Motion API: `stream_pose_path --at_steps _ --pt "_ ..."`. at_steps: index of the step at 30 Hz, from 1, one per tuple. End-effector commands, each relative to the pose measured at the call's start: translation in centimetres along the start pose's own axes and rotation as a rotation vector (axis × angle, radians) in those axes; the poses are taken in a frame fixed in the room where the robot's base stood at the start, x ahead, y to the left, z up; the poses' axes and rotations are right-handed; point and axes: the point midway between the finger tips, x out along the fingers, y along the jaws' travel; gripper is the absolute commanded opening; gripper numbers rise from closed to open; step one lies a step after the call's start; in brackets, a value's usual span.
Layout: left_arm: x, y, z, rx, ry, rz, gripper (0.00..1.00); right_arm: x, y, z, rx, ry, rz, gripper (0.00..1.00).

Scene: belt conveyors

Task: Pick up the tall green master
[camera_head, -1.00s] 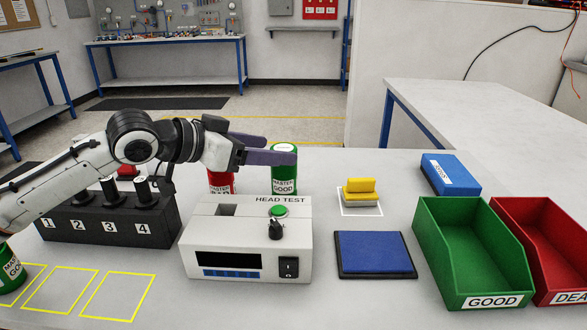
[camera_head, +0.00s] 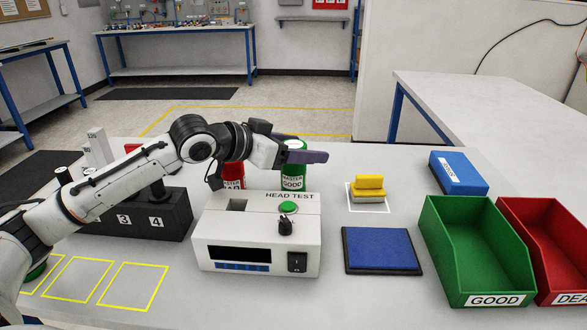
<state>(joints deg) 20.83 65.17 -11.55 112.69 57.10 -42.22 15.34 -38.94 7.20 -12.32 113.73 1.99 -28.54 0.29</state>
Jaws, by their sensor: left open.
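The tall green master (camera_head: 293,177) is a green cylinder with a white "MASTER GOOD" label. It stands upright behind the white head test box (camera_head: 257,240). My left gripper (camera_head: 308,157) is open, with its purple fingers level with the cylinder's upper part. One finger passes behind the cylinder; I cannot tell whether they touch. A red master (camera_head: 233,177) stands just left of it, partly hidden by my arm and the test box. Another green item (camera_head: 35,270) at the lower left is mostly hidden behind my left arm. My right gripper is not in view.
A black numbered block (camera_head: 150,220) stands left of the test box. To the right are a blue pad (camera_head: 380,250), a yellow block (camera_head: 368,184), a blue box (camera_head: 457,172), a green bin (camera_head: 440,250) and a red bin (camera_head: 515,220). Yellow outlines mark the front left.

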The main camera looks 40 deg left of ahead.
Motion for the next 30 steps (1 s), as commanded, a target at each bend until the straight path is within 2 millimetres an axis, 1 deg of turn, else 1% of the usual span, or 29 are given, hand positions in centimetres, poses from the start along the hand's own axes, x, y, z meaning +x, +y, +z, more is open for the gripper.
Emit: stream_pose_path --at_steps 1,4,12,14,21,23,30 --pt "0.7 0.0 -0.2 -0.006 0.003 0.001 0.65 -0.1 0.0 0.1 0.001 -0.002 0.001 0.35" --pt "1.6 0.0 -0.1 -0.002 0.002 0.0 0.65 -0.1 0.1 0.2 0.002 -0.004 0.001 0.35" --pt "1.9 0.0 0.1 0.001 -0.002 0.0 0.65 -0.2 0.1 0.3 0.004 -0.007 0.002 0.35" --pt "1.8 0.0 0.1 0.001 -0.001 0.0 0.57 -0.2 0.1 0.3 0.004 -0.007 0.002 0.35" --pt "1.8 0.0 0.1 0.001 -0.001 0.0 0.16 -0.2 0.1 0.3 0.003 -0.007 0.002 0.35" --pt "1.8 0.0 0.1 0.001 -0.001 0.0 0.07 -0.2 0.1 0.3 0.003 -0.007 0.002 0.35" --pt "1.7 -0.1 -0.4 0.002 0.005 -0.001 0.07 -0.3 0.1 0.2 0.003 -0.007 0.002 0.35"
